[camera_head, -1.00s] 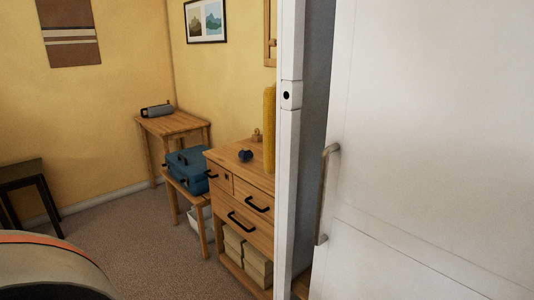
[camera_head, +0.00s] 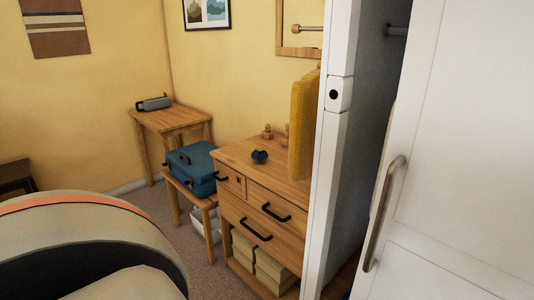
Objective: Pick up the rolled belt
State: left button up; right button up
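A small dark blue rolled item (camera_head: 260,156), which looks like the rolled belt, lies on top of the wooden dresser (camera_head: 232,152), near its middle. It is too small to make out a buckle. Neither of my grippers shows in the head view.
A tall yellow object (camera_head: 303,130) stands on the dresser's right side, beside the white wardrobe's edge (camera_head: 338,150) and handled door (camera_head: 450,150). A blue case (camera_head: 190,168) sits on a low stand left of the dresser. A large rounded pale shape with an orange band fills the lower left; I cannot tell what it is.

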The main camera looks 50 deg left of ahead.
aim_at(259, 155)
jog(key=j+z, duration=0.25)
jog(key=j, duration=1.4)
jog(key=k+j+z, duration=0.1)
jog(key=j, duration=0.55)
jog(key=k+j, duration=0.15)
jog(key=j, duration=0.5)
jog(key=i+z, duration=0.05)
